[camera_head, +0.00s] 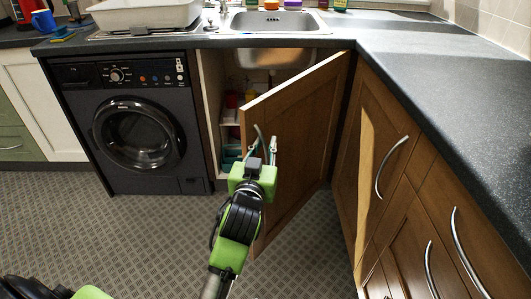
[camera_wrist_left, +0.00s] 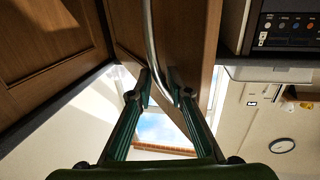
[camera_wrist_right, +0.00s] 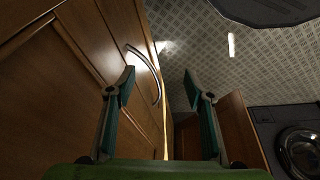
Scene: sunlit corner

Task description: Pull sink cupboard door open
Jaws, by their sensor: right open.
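The wooden sink cupboard door (camera_head: 298,130) stands open at a wide angle, swung out from under the sink. My left gripper (camera_head: 262,146) is at the free edge of the door, at its curved metal handle (camera_head: 259,131). In the left wrist view the handle (camera_wrist_left: 150,30) runs between the fingertips of the left gripper (camera_wrist_left: 159,78), which are drawn in close around it. My right gripper (camera_wrist_right: 158,78) is open and empty in its wrist view, with wooden fronts and a curved handle (camera_wrist_right: 144,62) beyond it.
The cupboard inside (camera_head: 231,110) shows shelves with small items. A dark washing machine (camera_head: 135,130) stands left of the opening. Wooden fronts with curved handles (camera_head: 391,166) line the right side under the dark worktop (camera_head: 440,80). Patterned floor (camera_head: 130,235) is clear at the left.

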